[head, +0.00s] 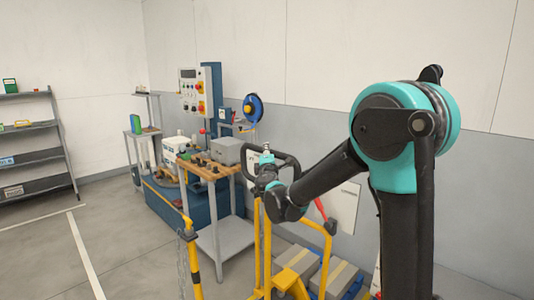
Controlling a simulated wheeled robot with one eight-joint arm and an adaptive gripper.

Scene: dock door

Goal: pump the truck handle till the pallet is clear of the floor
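The pallet truck's yellow frame (326,258) stands at the lower centre. Its handle is a dark loop (291,162) at the top of a yellow shaft (258,243). My arm reaches down and left to the handle, and its end, my gripper (266,157), is at the loop. The gripper is small and partly hidden by my wrist, so I cannot tell whether its fingers are closed on the loop. A blue pallet (353,288) with grey-brown boxes (338,279) lies behind the truck's frame. The pallet's underside and the floor beneath it are hidden.
A grey workbench (222,238) with boxes stands behind and left of the handle. A blue machine with a control panel (193,92) is beyond it. A yellow post with a chain (192,255) stands front left. Shelving (35,155) is far left. Open floor lies at left.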

